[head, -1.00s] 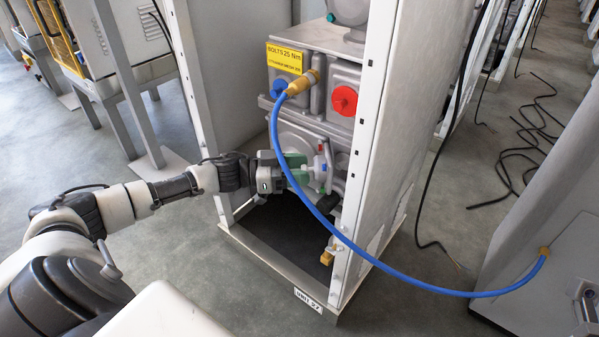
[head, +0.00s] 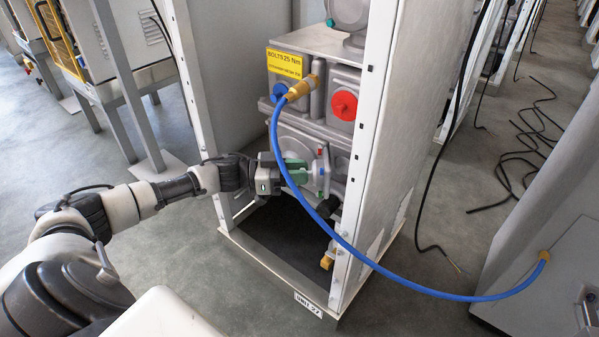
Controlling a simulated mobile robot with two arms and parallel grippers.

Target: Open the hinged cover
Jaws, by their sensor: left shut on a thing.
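The lower grey housing (head: 297,136) sits inside the open white cabinet, below the yellow sign. A pale upright piece with small red and blue marks (head: 322,170) stands out from its front, and it may be the hinged cover or its latch side. The fingers and gripper body hide the exact grip and much of the housing front. I cannot tell how far the cover is swung. My right gripper is out of view.
A blue hose (head: 342,230) arcs in front of the cabinet from a brass fitting (head: 302,88) to a box at right. A red knob (head: 344,105) and a white cabinet post (head: 366,150) stand close by. Black cables (head: 525,140) lie on the floor.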

